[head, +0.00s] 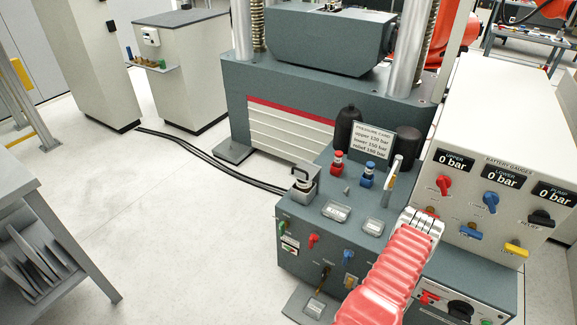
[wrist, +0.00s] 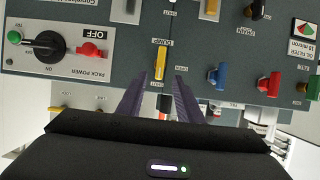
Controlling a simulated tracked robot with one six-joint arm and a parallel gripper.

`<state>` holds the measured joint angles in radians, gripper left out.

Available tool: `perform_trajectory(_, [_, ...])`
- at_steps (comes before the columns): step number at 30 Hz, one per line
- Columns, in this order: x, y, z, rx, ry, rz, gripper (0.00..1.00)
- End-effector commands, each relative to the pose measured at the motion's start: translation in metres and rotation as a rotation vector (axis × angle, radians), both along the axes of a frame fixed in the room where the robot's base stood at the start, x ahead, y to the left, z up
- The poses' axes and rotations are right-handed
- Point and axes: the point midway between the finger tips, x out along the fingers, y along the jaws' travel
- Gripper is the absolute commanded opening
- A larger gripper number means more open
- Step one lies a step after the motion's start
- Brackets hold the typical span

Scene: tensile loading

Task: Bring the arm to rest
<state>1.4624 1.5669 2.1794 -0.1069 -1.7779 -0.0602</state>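My gripper (wrist: 159,78) is open in the wrist view, with its two dark fingers apart and nothing held between them. A yellow valve handle (wrist: 160,62) labelled dump shows beyond and between the fingertips; I cannot tell how far off it is. In the head view my red-sleeved arm (head: 388,272) reaches up from the lower right over the dark grey console (head: 285,256). My gripper does not show clearly there, hidden by the arm.
The wrist view shows blue (wrist: 217,76) and red (wrist: 268,83) handles and a black power knob (wrist: 44,46). In the head view a pressure card (head: 371,139) and a white gauge cabinet (head: 505,110) stand close by. Open floor (head: 150,220) lies left.

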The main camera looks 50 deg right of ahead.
Motion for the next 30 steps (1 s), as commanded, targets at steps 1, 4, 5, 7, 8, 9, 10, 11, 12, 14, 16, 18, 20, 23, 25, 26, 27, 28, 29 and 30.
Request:
perform_trajectory(1, [0.0,0.0,0.0,0.0,0.0,0.0,0.33])
perform_trajectory(4, [0.0,0.0,0.0,0.0,0.0,0.0,0.33])
perform_trajectory(5, [0.0,0.0,0.0,0.0,0.0,0.0,0.33])
perform_trajectory(7, [0.0,0.0,0.0,0.001,-0.001,0.0,0.33])
perform_trajectory(8, [0.0,0.0,-0.001,0.004,0.0,0.0,0.33])
perform_trajectory(9, [0.0,0.001,-0.003,0.012,0.0,0.0,0.33])
perform_trajectory(10, [0.0,0.002,-0.005,0.021,0.002,0.0,0.33])
perform_trajectory(11, [0.0,0.003,-0.008,0.034,0.004,0.001,0.33])
perform_trajectory(12, [0.0,0.006,-0.013,0.056,0.008,0.002,0.33])
perform_trajectory(14, [-0.001,0.011,-0.023,0.101,0.016,0.003,0.33])
perform_trajectory(16, [-0.002,0.02,-0.038,0.172,0.029,0.005,0.33])
perform_trajectory(18, [-0.004,0.034,-0.055,0.255,0.045,0.007,0.33])
perform_trajectory(20, [-0.007,0.049,-0.07,0.336,0.059,0.008,0.33])
perform_trajectory(23, [-0.011,0.072,-0.09,0.463,0.084,0.01,0.33])
perform_trajectory(25, [-0.013,0.083,-0.096,0.537,0.098,0.009,0.33])
perform_trajectory(26, [-0.014,0.087,-0.098,0.569,0.105,0.009,0.33])
perform_trajectory(27, [-0.015,0.091,-0.1,0.607,0.113,0.011,0.33])
perform_trajectory(28, [-0.015,0.094,-0.1,0.635,0.121,0.013,0.33])
perform_trajectory(29, [-0.015,0.097,-0.1,0.662,0.128,0.017,0.33])
perform_trajectory(30, [-0.014,0.099,-0.099,0.696,0.138,0.021,0.33])
